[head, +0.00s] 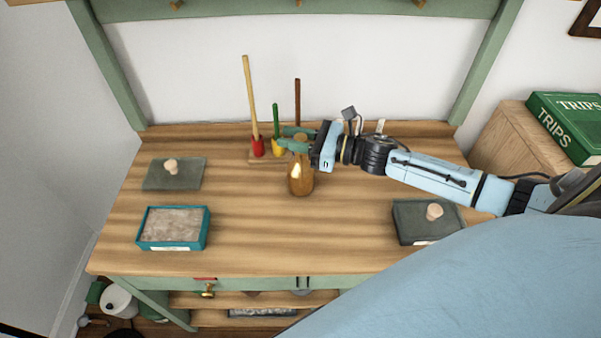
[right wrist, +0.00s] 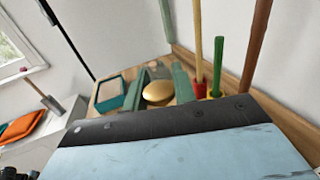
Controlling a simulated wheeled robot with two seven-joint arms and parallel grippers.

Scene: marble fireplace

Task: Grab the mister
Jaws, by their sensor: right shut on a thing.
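The mister is a shiny amber-gold bottle (head: 300,179) standing upright near the middle of the wooden bench top. My right gripper (head: 293,139) reaches in from the right and its green fingers are shut on the mister's upper part. In the right wrist view the mister's rounded golden body (right wrist: 158,92) shows between the two green fingers (right wrist: 160,88). The fingers partly hide its top. My left gripper is in neither view.
Several upright tools with coloured ends (head: 258,145) stand in a wooden holder just behind the mister. A teal-rimmed tray (head: 207,228) and a grey lidded slab (head: 150,176) lie to the left. Another grey slab (head: 408,222) lies at the right, below my arm. The bench front is clear.

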